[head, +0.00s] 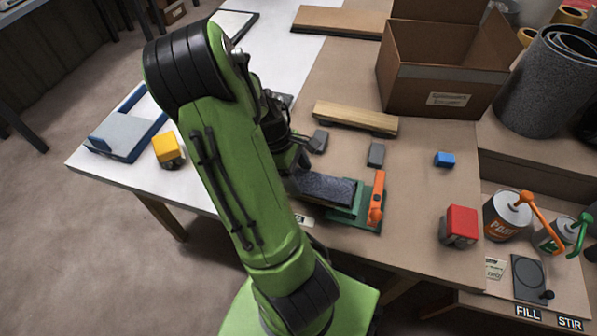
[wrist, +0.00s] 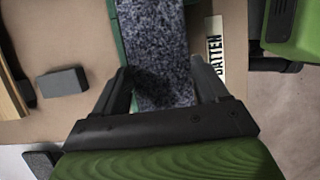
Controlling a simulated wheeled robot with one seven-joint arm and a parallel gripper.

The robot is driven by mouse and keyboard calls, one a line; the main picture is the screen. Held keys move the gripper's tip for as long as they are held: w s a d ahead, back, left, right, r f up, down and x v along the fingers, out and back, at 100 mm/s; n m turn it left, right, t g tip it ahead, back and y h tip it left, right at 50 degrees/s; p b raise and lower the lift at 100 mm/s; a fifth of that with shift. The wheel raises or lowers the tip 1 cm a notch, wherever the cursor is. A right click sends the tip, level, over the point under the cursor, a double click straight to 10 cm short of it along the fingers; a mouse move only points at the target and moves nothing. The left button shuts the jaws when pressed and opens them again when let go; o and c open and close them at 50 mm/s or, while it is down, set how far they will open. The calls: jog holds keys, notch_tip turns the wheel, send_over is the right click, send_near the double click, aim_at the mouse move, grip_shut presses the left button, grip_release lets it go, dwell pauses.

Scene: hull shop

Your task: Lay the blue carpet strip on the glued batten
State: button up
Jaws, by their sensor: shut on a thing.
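The blue carpet strip, a speckled blue-grey band (head: 325,187), extends from my gripper over a green fixture (head: 368,217) with an orange lever clamp (head: 377,197). In the wrist view, the strip (wrist: 155,35) runs lengthwise between the fingers of my gripper (wrist: 165,85), which is shut on its near end. The green edge (wrist: 115,38) shows along the strip's left side. A "BATTEN" label (wrist: 214,60) lies to the right. I cannot make out a batten surface under the strip, or whether the strip touches what is below. My arm partly hides the gripper in the head view.
A pale wooden bar (head: 355,117) lies behind, with grey blocks (head: 320,140) (head: 376,154) in front of it. A cardboard box (head: 445,90) stands at the back. A blue block (head: 445,159), red block (head: 460,225) and paint can (head: 507,215) are to the right.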

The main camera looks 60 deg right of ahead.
jog(key=shift+f, duration=0.15)
jog(key=o, duration=1.1)
notch_tip(320, 180, up, 7)
jog(key=p, duration=0.6)
jog(key=shift+p, duration=0.4)
